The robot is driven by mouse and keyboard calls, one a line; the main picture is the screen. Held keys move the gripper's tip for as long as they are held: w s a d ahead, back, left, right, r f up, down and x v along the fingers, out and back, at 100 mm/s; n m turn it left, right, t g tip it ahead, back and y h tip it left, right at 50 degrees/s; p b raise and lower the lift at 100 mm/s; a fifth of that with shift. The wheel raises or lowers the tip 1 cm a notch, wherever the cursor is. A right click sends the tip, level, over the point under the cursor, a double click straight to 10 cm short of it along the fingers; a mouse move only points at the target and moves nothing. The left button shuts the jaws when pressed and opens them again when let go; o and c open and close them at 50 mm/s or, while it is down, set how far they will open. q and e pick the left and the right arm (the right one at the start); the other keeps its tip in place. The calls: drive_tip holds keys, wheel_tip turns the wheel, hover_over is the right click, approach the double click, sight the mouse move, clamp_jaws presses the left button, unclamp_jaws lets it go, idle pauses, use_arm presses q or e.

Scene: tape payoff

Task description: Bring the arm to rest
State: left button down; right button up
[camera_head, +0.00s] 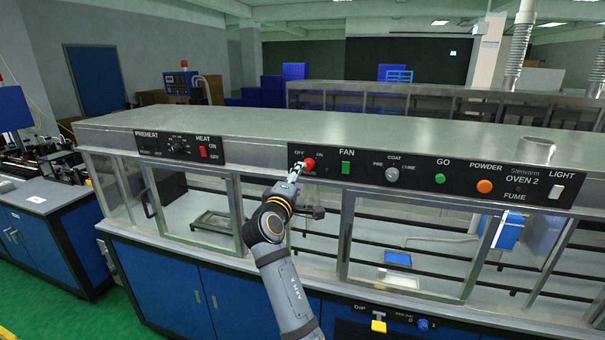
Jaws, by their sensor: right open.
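My right arm (282,273) reaches up from the bottom middle to the front of the oven. My right gripper (297,170) is small in the view and sits at the control panel, just left of and below a red knob (309,163) beside OFF and ON marks. The jaws are open. I cannot tell whether a fingertip touches the knob. My left gripper is not in view.
The black control panel (415,172) carries a green FAN switch (346,168), a green GO button (440,180) and an orange POWDER button (485,186). Glass doors (195,207) and blue cabinets (170,285) lie below. A blue bench (50,235) stands at left.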

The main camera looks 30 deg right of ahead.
drive_tip(key=shift+s+a, duration=0.15)
drive_tip(key=shift+a, duration=0.05)
drive_tip(key=shift+d+f, duration=0.1)
